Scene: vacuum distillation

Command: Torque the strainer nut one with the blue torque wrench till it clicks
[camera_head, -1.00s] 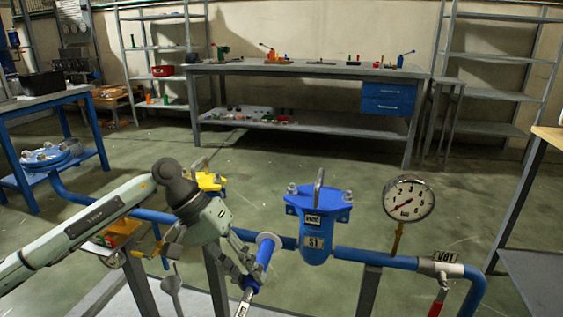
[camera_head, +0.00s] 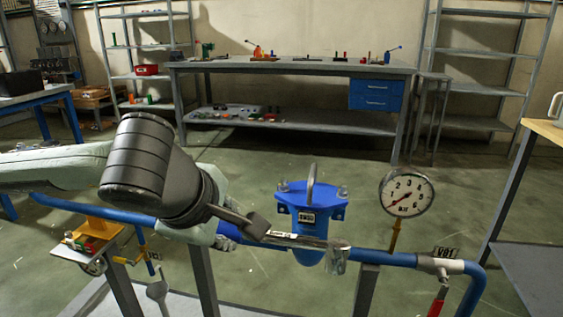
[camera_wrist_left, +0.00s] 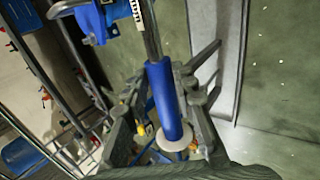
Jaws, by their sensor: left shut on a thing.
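My left gripper (camera_wrist_left: 162,88) is shut on the blue handle of the torque wrench (camera_wrist_left: 163,98). The handle's pale end collar faces the wrist camera, and the steel shaft runs away from it. In the head view the wrist hides much of the grip; the wrench's silver shaft (camera_head: 295,241) points right, its head in front of the strainer's lower body. The blue strainer (camera_head: 309,215) stands on the pipe, with a lid handle on top. One lid nut (camera_head: 283,186) is at its left and another (camera_head: 342,190) at its right. Wrench and nuts look apart. My right gripper is out of view.
The blue pipe (camera_head: 375,257) runs across the front, with a pressure gauge (camera_head: 406,194) right of the strainer and a red-handled valve (camera_head: 438,300) farther right. A yellow-and-orange device (camera_head: 97,232) sits at left. A workbench (camera_head: 290,68) stands far back, with open floor before it.

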